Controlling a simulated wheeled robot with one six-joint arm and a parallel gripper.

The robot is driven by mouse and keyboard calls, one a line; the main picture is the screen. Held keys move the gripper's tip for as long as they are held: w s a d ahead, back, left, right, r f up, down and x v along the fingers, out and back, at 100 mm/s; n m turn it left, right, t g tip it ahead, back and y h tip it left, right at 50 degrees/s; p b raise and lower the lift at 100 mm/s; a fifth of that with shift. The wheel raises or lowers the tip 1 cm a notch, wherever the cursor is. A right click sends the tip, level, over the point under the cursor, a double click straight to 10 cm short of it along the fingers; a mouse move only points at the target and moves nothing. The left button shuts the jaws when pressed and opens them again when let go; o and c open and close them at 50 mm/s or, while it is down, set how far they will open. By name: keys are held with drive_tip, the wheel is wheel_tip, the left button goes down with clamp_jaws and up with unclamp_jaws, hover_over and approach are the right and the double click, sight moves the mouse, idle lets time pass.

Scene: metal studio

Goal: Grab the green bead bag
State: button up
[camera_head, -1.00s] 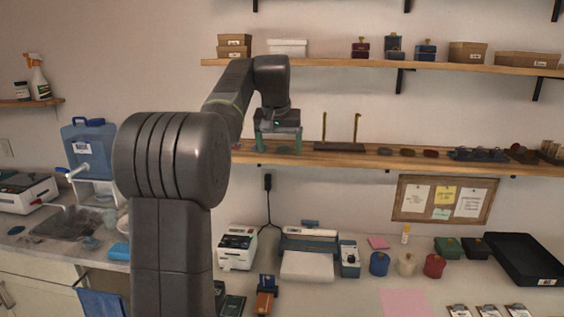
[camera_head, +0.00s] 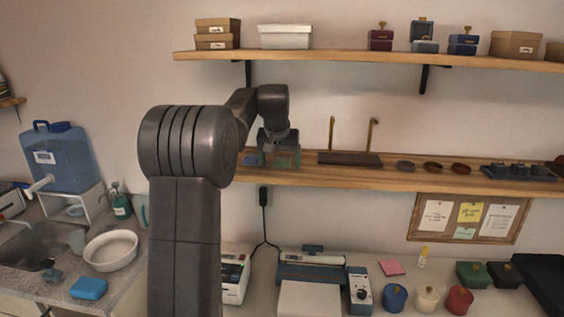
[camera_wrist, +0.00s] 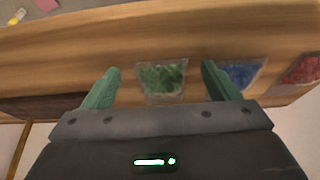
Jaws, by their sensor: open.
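The green bead bag (camera_wrist: 163,82) is a clear flat packet of green beads on the wooden lower shelf (camera_wrist: 190,40). In the wrist view it lies between the two teal fingers of my gripper (camera_wrist: 160,71), which is open, with a gap on each side. The bag's near edge is close to the gripper body. In the head view my gripper (camera_head: 277,156) is over the lower shelf and partly covers the green bag (camera_head: 284,161).
A blue bead bag (camera_wrist: 240,75) lies right beside the right finger in the wrist view, with a red bead bag (camera_wrist: 300,70) beyond it. A dark stand with two brass posts (camera_head: 350,158) is right of my gripper in the head view. The upper shelf (camera_head: 350,61) runs above.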

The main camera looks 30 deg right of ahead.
drive_tip(key=c, duration=1.1)
drive_tip(key=shift+o, duration=0.2)
